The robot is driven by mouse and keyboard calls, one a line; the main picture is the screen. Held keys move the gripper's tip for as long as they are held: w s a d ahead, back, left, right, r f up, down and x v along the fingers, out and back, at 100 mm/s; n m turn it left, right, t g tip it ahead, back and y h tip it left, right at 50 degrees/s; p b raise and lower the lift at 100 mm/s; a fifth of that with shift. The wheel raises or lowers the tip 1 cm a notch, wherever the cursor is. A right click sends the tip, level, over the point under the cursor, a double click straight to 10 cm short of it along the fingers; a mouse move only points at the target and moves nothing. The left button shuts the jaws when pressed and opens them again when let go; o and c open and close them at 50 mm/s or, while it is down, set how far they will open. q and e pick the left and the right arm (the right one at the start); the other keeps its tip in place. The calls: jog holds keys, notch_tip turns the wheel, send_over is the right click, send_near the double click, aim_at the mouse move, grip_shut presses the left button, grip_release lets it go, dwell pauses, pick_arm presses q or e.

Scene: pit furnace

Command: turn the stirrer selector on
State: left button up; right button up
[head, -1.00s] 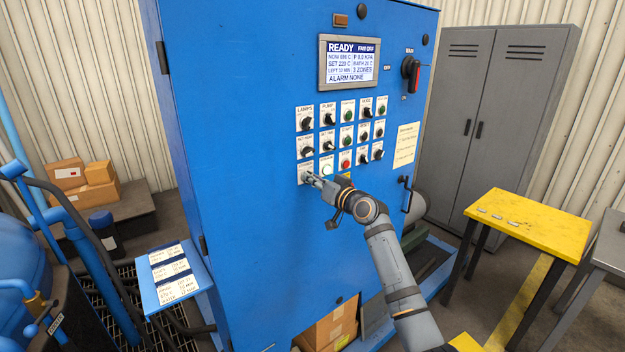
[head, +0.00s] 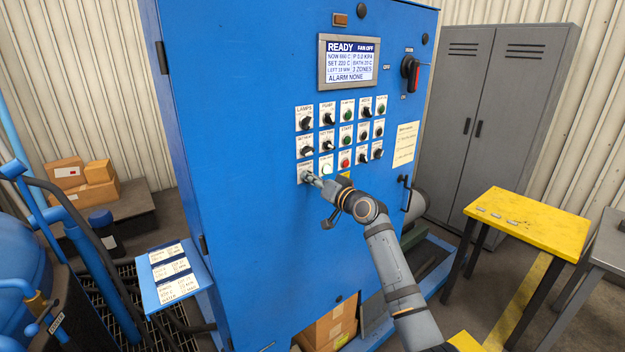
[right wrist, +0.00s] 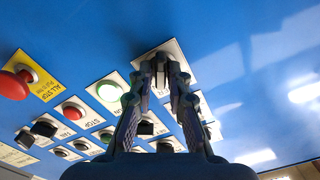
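The blue control cabinet (head: 250,200) carries rows of selectors and buttons below a lit screen. The selector plate (head: 303,167) at the lower left of this panel is the one at my right gripper (head: 309,178); its small label is too blurred to read surely. In the right wrist view the gripper (right wrist: 161,72) has its fingers close together around the knob on that plate (right wrist: 181,50), seemingly gripping it. The knob is mostly hidden by the fingers, so its setting cannot be told. My left gripper is not in view.
The screen (head: 348,62) reads READY and ALARM NONE. A white button (head: 326,166) and a red button (head: 345,159) sit close right of the gripper. A red all-stop button (right wrist: 16,84) shows in the right wrist view. A yellow table (head: 530,225) stands at right.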

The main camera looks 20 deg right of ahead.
jog(key=shift+o, duration=1.2)
jog(key=v, duration=1.2)
jog(key=shift+d, duration=0.1)
